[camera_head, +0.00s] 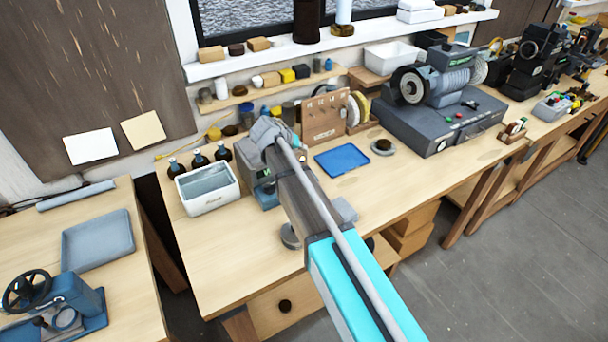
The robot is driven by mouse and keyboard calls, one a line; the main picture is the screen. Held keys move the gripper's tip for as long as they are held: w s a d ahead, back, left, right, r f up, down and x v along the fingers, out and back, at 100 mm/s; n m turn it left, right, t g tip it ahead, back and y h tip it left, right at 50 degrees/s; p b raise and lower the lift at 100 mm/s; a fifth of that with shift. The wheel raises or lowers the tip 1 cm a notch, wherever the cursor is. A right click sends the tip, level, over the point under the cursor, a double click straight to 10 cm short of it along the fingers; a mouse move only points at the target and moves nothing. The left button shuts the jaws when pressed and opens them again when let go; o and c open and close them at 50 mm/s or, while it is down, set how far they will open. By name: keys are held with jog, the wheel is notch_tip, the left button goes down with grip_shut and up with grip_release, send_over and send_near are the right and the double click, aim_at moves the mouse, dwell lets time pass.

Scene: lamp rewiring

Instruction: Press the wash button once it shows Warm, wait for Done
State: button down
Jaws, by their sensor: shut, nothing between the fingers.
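A white open basin (207,187) with grey-blue liquid or lining stands on the middle bench, left of my arm. A small dark mark shows on its front, too small to read. A grey device with a dark front (264,190) stands right of the basin and is partly covered by my arm. A small green spot shows on it, but no word is legible. I cannot make out which part is the wash button. My arm reaches from the bottom of the picture up over the bench. I cannot make out my gripper's fingers.
Several dark bottles (197,161) stand behind the basin. A blue tray (342,160) and a pegboard stand (324,119) are right of my arm. A bench grinder on a grey console (437,121) is farther right. A left bench holds a grey tray (98,240).

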jog(key=shift+f+b, duration=3.9)
jog(key=shift+f, duration=0.2)
jog(key=shift+s+f+b, duration=0.1)
jog(key=shift+f+b, duration=0.75)
jog(key=shift+r+p, duration=0.9)
notch_tip(320, 180, up, 5)
jog(key=p, duration=0.5)
dwell(0.9)
